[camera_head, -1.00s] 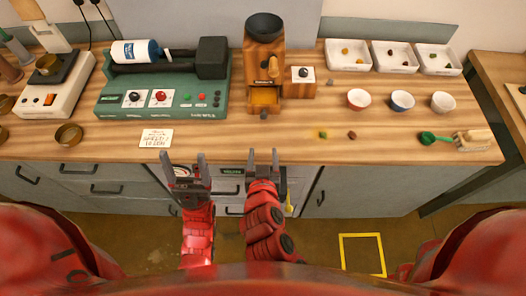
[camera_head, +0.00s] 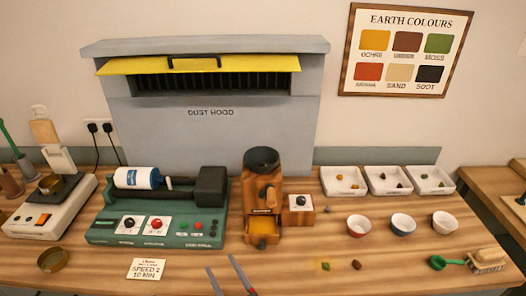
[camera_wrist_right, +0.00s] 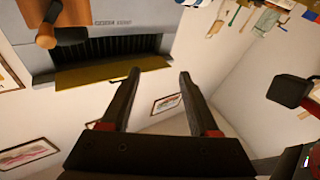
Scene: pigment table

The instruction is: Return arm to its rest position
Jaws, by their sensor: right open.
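My right gripper (camera_head: 220,263) shows at the bottom edge of the head view, its two dark fingertips pointing up in front of the wooden table (camera_head: 310,270). Its fingers are apart with nothing between them. In the right wrist view the gripper (camera_wrist_right: 172,74) is also open and empty, with wall behind its fingers. The rest of the right arm is hidden below the head view. My left gripper is not in view.
Just beyond the gripper are a label card (camera_head: 146,269), a green roller machine (camera_head: 100,230) and a wooden grinder (camera_head: 247,195). Small bowls (camera_head: 403,225) and white trays (camera_head: 343,181) stand to the right. A dust hood (camera_head: 220,130) stands behind.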

